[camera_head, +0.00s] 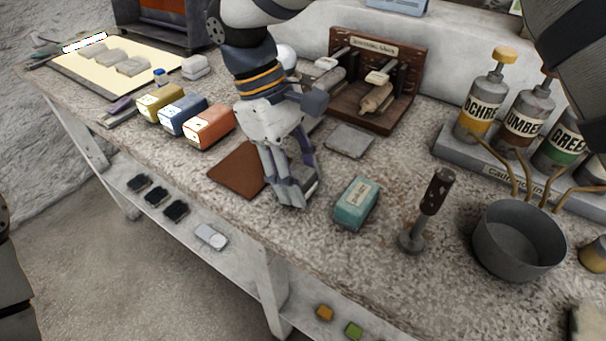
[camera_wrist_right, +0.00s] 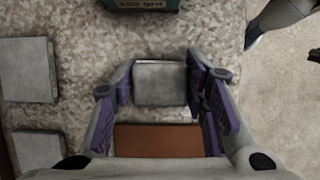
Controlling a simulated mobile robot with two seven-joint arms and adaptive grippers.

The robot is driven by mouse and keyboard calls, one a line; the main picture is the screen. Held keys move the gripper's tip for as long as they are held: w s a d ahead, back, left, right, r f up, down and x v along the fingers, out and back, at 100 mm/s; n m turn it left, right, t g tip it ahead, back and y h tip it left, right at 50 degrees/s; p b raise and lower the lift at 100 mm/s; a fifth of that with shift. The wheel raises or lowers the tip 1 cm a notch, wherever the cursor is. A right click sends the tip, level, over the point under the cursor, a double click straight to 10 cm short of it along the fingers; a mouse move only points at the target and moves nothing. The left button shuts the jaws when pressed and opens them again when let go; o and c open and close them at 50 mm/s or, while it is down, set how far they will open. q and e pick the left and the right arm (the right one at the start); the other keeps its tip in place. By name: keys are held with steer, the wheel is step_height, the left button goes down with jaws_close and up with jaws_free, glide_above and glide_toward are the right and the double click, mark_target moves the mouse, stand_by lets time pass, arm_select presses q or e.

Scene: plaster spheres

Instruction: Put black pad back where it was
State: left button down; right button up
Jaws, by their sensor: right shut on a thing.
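My right gripper (camera_head: 296,198) is over the worktop, between a brown mat and a teal box. It is shut on a grey block (camera_wrist_right: 160,83), which shows between the purple-lined fingers in the right wrist view. In the head view the fingers partly hide this block. Three small black pads (camera_head: 158,195) lie in a row on the lower shelf at the left, well away from the gripper. I cannot tell which of them the task means. My left gripper is not in view.
The brown mat (camera_head: 235,169) lies left of the gripper, the teal box (camera_head: 356,203) right of it. A stamp-like tool (camera_head: 430,210), a grey pot (camera_head: 518,240) and bottles (camera_head: 479,100) stand further right. Coloured blocks (camera_head: 208,127) and a wooden rack (camera_head: 378,85) stand behind. A pale pad (camera_head: 211,236) lies on the shelf.

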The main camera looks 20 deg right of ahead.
steer(key=shift+w, duration=0.2)
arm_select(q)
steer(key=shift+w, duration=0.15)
arm_select(e)
steer(key=o, duration=1.1)
steer(key=shift+s, duration=0.1)
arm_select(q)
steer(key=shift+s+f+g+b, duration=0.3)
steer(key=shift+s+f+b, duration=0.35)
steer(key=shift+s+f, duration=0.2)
arm_select(e)
steer(key=v, duration=1.2)
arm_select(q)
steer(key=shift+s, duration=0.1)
arm_select(e)
steer(key=shift+d, duration=0.1)
